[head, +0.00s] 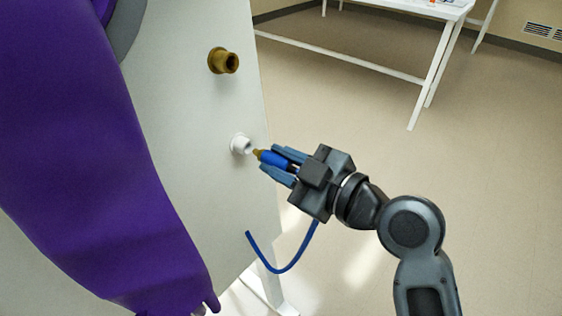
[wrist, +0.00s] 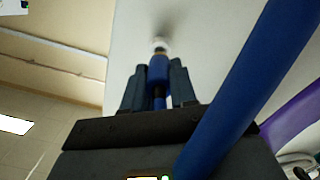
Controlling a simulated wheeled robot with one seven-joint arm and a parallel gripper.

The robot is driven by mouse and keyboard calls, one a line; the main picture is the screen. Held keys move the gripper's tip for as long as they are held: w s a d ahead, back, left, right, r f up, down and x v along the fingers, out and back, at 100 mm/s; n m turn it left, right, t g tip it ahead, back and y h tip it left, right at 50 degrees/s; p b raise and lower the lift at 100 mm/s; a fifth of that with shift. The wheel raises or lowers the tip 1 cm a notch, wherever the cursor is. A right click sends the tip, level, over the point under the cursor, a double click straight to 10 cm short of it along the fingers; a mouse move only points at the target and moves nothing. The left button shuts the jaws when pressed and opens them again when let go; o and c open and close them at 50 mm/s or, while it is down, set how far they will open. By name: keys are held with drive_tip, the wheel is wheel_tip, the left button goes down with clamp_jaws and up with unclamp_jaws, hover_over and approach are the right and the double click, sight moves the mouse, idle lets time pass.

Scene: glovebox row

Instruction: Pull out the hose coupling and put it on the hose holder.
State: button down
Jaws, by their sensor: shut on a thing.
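The hose coupling (head: 272,159) is a blue sleeve with a brass tip. My gripper (head: 280,163) is shut on it, with one finger on each side. The brass tip points at a white round fitting (head: 240,145) on the pale panel. Tip and fitting are very close; I cannot tell whether they touch. In the wrist view the coupling (wrist: 158,70) sits between the fingers (wrist: 155,88), in line with the white fitting (wrist: 160,44). A brass fitting (head: 224,61) with an open bore stands higher on the panel. I cannot tell which fitting is the hose holder.
A blue hose (head: 291,267) loops below my gripper and crosses the wrist view close up (wrist: 255,85). A purple glove (head: 90,160) hangs from the panel (head: 185,105) at left. A white table (head: 425,85) stands at the back right. The floor between is clear.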

sight(296, 171)
drive_tip(key=shift+b+x, duration=0.65)
drive_tip(key=shift+x, duration=0.95)
drive_tip(key=c, duration=0.8)
unclamp_jaws()
drive_tip(key=shift+v, duration=3.95)
